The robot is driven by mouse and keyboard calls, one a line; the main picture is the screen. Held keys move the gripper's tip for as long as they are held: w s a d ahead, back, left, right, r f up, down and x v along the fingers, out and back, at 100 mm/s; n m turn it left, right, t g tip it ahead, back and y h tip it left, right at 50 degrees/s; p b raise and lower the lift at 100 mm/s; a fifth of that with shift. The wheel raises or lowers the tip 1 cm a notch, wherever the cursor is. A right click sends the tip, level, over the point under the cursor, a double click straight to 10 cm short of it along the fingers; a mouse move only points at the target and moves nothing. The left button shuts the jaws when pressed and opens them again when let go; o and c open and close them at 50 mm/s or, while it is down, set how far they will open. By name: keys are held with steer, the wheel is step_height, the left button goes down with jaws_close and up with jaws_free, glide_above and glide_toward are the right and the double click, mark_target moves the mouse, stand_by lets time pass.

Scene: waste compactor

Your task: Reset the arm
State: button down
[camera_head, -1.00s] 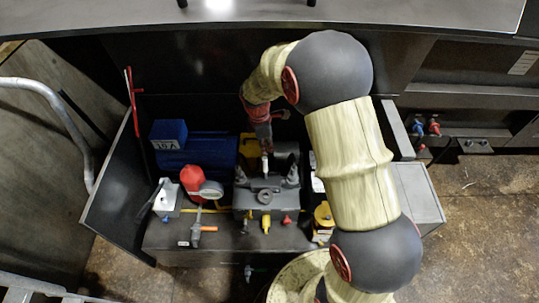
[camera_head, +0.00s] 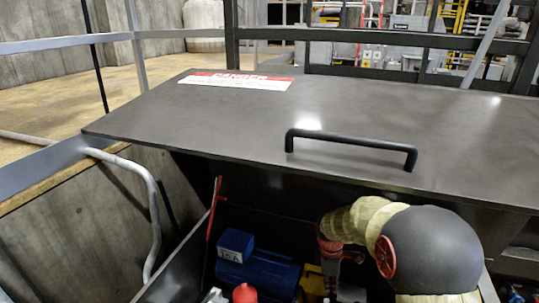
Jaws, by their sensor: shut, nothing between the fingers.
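My arm, with pale segments and dark round joints, enters from the bottom right and bends over the open compactor box. My gripper (camera_head: 330,284) hangs downward at its end, low in the picture, below a reddish wrist. It is shut and holds nothing. Its tips lie near the bottom edge, and what is under them is mostly cut off.
A dark lid with a black handle (camera_head: 350,143) and a red and white danger label (camera_head: 238,81) spans above the box. A blue box (camera_head: 235,246), a blue cylinder (camera_head: 270,270) and a red knob (camera_head: 245,293) sit inside. Grey railings (camera_head: 152,205) stand left.

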steer(key=s+a+r+m+t, duration=0.2)
steer(key=s+r+m, duration=0.5)
steer(key=s+r, duration=0.5)
steer(key=s+a+r+m+t+y, duration=0.1)
steer(key=s+a+r+m+t, duration=0.1)
steer(key=s+r+m, duration=0.5)
steer(key=s+r+t, duration=0.1)
steer(key=s+r, duration=0.4)
steer(key=s, duration=0.3)
steer(key=shift+r+t+y, duration=0.3)
steer(key=shift+r, duration=0.1)
